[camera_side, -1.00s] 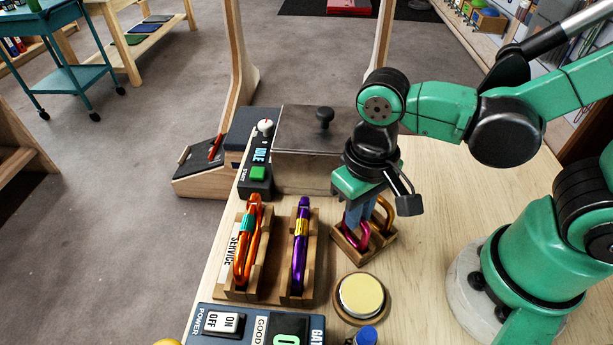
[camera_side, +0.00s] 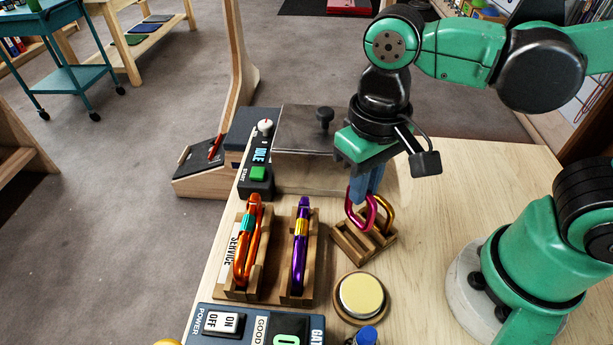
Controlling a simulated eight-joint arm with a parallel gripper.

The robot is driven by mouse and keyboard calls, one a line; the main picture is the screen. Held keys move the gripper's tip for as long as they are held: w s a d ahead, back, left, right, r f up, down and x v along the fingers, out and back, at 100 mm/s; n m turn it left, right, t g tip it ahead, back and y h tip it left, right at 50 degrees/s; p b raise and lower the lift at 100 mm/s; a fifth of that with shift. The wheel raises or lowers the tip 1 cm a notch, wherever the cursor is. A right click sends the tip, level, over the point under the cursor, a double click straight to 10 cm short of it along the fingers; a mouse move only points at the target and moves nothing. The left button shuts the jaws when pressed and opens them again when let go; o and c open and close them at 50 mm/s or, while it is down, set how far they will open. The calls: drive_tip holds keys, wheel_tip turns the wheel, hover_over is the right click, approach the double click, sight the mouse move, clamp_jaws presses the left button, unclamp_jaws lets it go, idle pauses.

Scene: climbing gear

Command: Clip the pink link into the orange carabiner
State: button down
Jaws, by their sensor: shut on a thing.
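My gripper (camera_side: 365,190) is shut on the pink link (camera_side: 372,217), with its blue fingers around the link's top. The pink link hangs upright, raised above the small wooden rack (camera_side: 352,243). The orange carabiner (camera_side: 240,262) stands upright in a wooden holder at the left, with a teal sleeve on its upper part. The link is to the right of the carabiner and apart from it. I cannot tell from this view whether the carabiner's gate is open.
A purple carabiner (camera_side: 301,240) with a yellow sleeve stands between the orange one and the rack. A gold link (camera_side: 389,214) stands in the rack, close behind the pink one. A yellow-topped round button (camera_side: 362,296), a metal box (camera_side: 305,140) and control panels (camera_side: 260,325) are nearby.

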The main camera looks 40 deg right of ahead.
drive_tip(key=shift+r, duration=0.9)
drive_tip(key=shift+w+a+r+n, duration=0.25)
drive_tip(key=shift+w+a+n, duration=1.05)
drive_tip(key=shift+a+n, duration=0.55)
drive_tip(key=shift+w+a+r+n, duration=0.2)
drive_tip(key=shift+w+a+n, duration=1.2)
drive_tip(key=shift+a, duration=0.9)
drive_tip(key=shift+w+a+r+n, duration=0.25)
drive_tip(key=shift+w+a+n, duration=0.95)
drive_tip(key=shift+a+n, duration=0.7)
